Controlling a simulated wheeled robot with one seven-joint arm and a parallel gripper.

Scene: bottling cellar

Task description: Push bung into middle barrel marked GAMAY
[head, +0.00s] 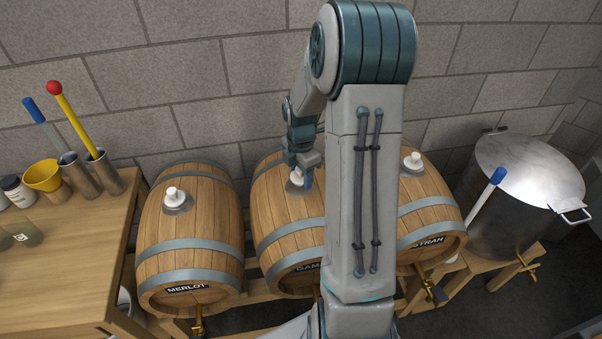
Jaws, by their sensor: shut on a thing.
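The middle barrel (280,215) lies on a wooden rack, its label partly hidden by my arm, with only the first letters of GAMAY showing. My gripper (300,178) is over the top of this barrel, pointing down. It is shut on a white bung (296,178), which shows between the fingers at the barrel's top. Whether the bung is in the hole or just above it, I cannot tell. My arm hides the right side of the barrel.
The MERLOT barrel (190,245) at left and the right barrel (425,205), label ending in RAH, each have a white bung on top. A wooden table (75,270) with a yellow funnel (43,175) stands far left. A steel pot (525,195) stands right.

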